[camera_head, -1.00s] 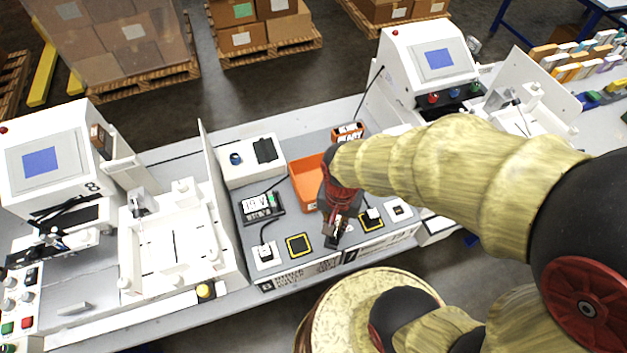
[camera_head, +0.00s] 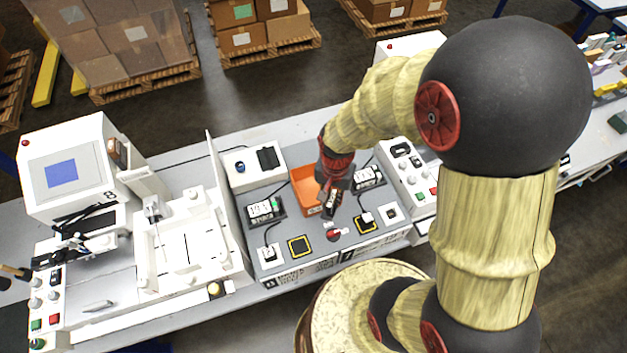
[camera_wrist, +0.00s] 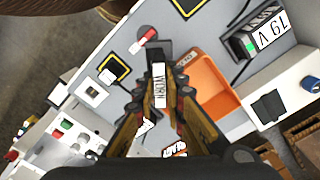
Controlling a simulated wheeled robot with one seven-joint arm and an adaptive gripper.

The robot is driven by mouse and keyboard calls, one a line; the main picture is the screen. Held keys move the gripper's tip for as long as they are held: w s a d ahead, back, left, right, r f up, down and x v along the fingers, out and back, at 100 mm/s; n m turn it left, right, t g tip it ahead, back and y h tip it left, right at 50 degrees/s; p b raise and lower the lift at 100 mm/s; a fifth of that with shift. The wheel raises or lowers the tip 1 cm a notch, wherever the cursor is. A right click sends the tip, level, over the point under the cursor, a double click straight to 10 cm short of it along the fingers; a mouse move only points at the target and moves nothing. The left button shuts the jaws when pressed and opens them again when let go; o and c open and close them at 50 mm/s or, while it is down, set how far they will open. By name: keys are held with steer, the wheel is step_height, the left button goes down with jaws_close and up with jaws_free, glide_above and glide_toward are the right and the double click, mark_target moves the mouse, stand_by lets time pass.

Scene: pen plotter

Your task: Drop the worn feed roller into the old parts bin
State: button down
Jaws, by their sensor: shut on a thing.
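The worn feed roller is a dark piece with a white label reading "WORN" in the wrist view (camera_wrist: 158,85); it also shows in the head view (camera_head: 332,204). My gripper (camera_wrist: 158,98) is shut on it and holds it above the grey work mat. In the head view my gripper (camera_head: 334,190) points down at the right side of the old parts bin (camera_head: 304,187), an open orange tray. The bin (camera_wrist: 208,78) lies just right of the roller in the wrist view, its label partly hidden. My arm hides part of its right side.
A small red-and-white piece (camera_head: 334,233) lies on the mat in front of the bin. A yellow-framed black square (camera_head: 299,246) is to its left. A black-and-white "19 V" unit (camera_wrist: 258,38) stands beside the bin. White machines flank the mat.

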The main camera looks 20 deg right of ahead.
steer(key=w+d+r+p, duration=0.1)
steer(key=w+p, duration=0.1)
steer(key=w, duration=0.9)
steer(key=shift+n, duration=0.4)
steer(key=f+b, duration=0.4)
steer(key=f, duration=0.1)
steer(key=shift+w+d+f, duration=0.2)
steer(key=shift+w+f, duration=0.05)
steer(key=c, duration=1.8)
jaws_free()
steer(key=shift+o, duration=0.2)
step_height(320, 180, up, 12)
